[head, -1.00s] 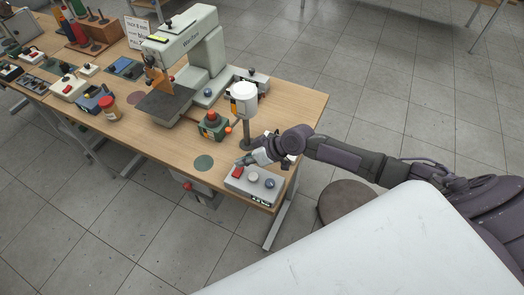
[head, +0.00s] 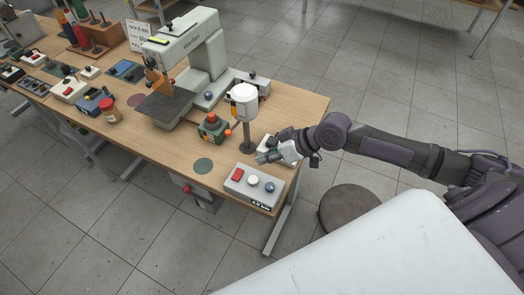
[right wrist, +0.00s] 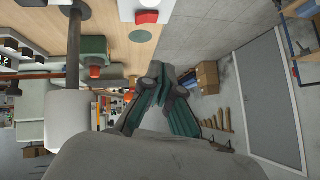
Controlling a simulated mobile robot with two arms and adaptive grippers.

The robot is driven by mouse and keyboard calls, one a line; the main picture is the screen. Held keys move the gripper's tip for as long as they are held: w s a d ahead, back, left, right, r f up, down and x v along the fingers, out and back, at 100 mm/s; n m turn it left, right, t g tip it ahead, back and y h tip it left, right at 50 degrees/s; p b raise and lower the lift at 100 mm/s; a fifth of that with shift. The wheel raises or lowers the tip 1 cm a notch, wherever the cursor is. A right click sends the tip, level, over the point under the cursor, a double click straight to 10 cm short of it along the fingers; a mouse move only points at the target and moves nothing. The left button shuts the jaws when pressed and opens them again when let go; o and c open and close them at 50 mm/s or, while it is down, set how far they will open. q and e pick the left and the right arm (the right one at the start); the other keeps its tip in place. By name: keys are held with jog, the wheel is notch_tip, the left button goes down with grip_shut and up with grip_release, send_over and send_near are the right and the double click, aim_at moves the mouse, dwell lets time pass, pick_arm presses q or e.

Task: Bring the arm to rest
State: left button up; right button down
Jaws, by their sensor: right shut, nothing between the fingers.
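My right gripper (head: 266,157) is shut and empty at the right end of the wooden table (head: 160,150). In the head view it shows just above and behind the grey button box (head: 243,189), apart from its buttons. In the right wrist view the gripper's dark green fingers (right wrist: 160,78) are close together with nothing between them. The box carries a red button (head: 237,174), a white one (head: 253,181) and a blue one (head: 269,187). My left gripper is not in view.
A white-topped post (head: 244,101) stands close left of my gripper, beside a green box with an orange-red button (head: 213,126). A pale green press (head: 205,55) stands farther back. A round stool (head: 350,210) is right of the table.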

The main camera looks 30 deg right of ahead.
jog(key=s+a+f+g+h, duration=0.15)
jog(key=s+a+f, duration=0.25)
jog(key=s+a, duration=0.5)
jog(key=s+d+f+m+h, duration=0.1)
jog(key=s+d+m+h, duration=0.4)
jog(key=s+d, duration=0.5)
jog(key=s+a+f+n+g+b, duration=0.1)
jog(key=s+f, duration=0.1)
jog(key=f, duration=1.3)
jog(key=s+a+f+g+b, duration=0.1)
jog(key=s+f, duration=0.1)
jog(key=f, duration=1.3)
jog(key=s+d+f+g+h+b, duration=0.1)
jog(key=s+d+f, duration=0.2)
jog(key=s+f, duration=1.2)
jog(key=shift+d, duration=0.2)
